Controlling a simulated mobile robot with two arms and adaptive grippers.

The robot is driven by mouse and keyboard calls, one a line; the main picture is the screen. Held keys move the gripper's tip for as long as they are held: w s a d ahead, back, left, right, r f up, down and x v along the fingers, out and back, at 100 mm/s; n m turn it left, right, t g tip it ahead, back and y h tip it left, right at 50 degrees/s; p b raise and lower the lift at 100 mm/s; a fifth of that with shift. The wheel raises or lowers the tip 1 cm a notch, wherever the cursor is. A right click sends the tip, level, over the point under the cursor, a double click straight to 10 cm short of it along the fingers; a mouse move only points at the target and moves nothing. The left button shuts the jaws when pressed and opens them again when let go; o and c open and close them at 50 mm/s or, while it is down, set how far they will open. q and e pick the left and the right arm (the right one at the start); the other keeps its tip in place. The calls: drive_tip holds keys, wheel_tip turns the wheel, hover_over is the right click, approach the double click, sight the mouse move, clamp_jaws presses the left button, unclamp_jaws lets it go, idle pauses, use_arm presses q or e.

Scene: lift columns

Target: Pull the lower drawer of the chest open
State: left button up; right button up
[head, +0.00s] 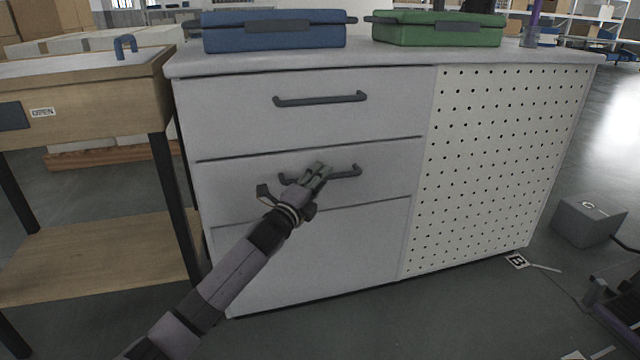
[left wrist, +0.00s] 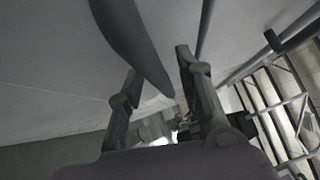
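The white chest (head: 300,255) stands ahead. Its lower drawer (head: 232,183) is closed, flush with the front, and bears a dark bar handle (head: 345,175). The upper drawer (head: 225,110) is also closed, with a similar handle (head: 320,99). My left gripper (head: 318,172) is at the lower handle and covers its middle part. In the left wrist view the handle (left wrist: 133,42) reaches down between the two spread fingers of my left gripper (left wrist: 160,78). The fingers are apart, and I see no clear grip on the bar. My right gripper is not in view.
A blue case (head: 275,38) and a green case (head: 440,35) lie on the chest top. A wooden workbench (head: 90,85) stands close on the left. A perforated panel (head: 500,160) fills the chest's right side. A grey box (head: 588,222) lies on the floor at right.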

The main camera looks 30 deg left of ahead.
use_arm(q)
drive_tip(key=shift+w, duration=0.2)
drive_tip(key=shift+c, duration=0.5)
clamp_jaws()
idle(0.4)
